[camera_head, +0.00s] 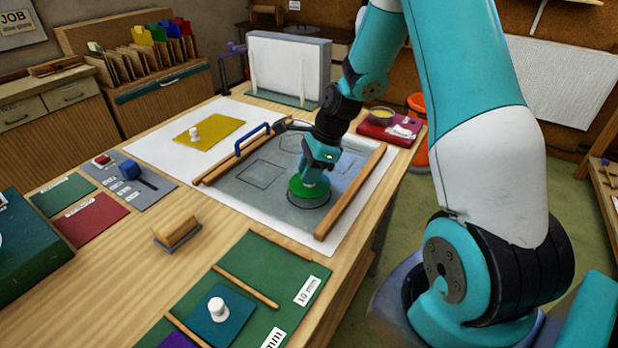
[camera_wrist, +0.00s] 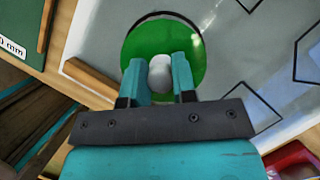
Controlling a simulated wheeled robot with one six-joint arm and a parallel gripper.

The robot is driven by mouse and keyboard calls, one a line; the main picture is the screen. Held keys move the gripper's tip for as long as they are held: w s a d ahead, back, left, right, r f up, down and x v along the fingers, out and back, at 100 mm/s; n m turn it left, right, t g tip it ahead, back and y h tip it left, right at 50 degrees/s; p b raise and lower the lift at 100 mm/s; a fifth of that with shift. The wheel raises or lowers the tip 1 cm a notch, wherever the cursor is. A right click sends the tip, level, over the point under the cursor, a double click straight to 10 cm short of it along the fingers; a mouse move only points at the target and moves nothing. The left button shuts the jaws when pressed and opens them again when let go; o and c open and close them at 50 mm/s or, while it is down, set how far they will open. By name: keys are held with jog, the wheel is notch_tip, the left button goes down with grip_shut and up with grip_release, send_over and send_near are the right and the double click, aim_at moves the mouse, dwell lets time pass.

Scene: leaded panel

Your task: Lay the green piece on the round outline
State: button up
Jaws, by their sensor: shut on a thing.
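The green piece (camera_head: 299,192) is a round disc with a pale knob on top. My gripper (camera_head: 312,178) is shut on this knob, pointing down over the grey board. In the wrist view, the knob (camera_wrist: 160,72) sits between the two teal fingers, with the green disc (camera_wrist: 145,43) beneath. The round outline (camera_head: 308,208) is mostly hidden by the disc. A dark arc of it shows along the disc's near edge in the head view and far edge in the wrist view. I cannot tell whether the disc touches the board.
Wooden strips (camera_head: 350,192) flank the board, and a blue handle (camera_head: 252,139) stands at its left. A yellow piece (camera_head: 209,131) and a teal piece (camera_head: 219,318), both with white knobs, lie apart. Other outlines on the board are empty. A red box (camera_head: 390,132) is behind.

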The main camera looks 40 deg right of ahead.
jog(key=shift+f, duration=1.15)
jog(key=shift+f, duration=0.1)
jog(key=o, duration=0.8)
